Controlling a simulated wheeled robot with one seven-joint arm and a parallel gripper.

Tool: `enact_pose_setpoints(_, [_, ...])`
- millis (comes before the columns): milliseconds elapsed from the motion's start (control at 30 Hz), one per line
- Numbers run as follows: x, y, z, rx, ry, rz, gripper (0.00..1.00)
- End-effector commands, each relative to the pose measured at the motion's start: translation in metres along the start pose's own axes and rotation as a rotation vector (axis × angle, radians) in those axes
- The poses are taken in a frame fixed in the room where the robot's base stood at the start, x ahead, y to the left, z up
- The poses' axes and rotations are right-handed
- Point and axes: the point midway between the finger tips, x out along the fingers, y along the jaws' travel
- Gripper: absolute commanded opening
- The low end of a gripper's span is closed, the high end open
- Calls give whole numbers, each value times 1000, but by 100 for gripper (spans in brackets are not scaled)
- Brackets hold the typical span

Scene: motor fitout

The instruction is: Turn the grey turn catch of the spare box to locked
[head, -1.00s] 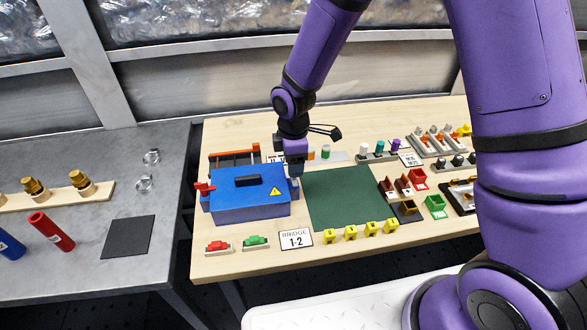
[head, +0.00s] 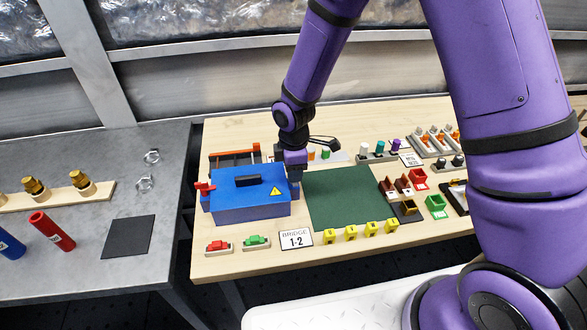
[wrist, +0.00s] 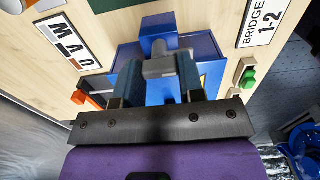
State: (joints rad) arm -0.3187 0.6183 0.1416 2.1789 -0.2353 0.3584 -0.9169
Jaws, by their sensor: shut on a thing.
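The blue spare box (head: 235,207) stands at the left of the wooden bench, with a dark handle (head: 247,181) and a yellow warning sign on its lid. Blue parts of the box (wrist: 205,47) show around and behind the catch.
A red lever (head: 204,188) is on the box's left. A green mat (head: 350,198) lies to the right. Red (head: 218,246) and green (head: 256,241) connectors and a "BRIDGE 1-2" label (head: 296,239) lie in front. An orange-ended rack (head: 235,155) stands behind the box.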

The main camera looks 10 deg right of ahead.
Motion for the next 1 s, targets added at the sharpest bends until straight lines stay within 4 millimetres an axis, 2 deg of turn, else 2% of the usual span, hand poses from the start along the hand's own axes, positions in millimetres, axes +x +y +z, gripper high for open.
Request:
enact_pose_setpoints(367, [0,0,0,136,0,1,12])
enact_pose_setpoints(1000, [-1,0,0,723,1,2,12])
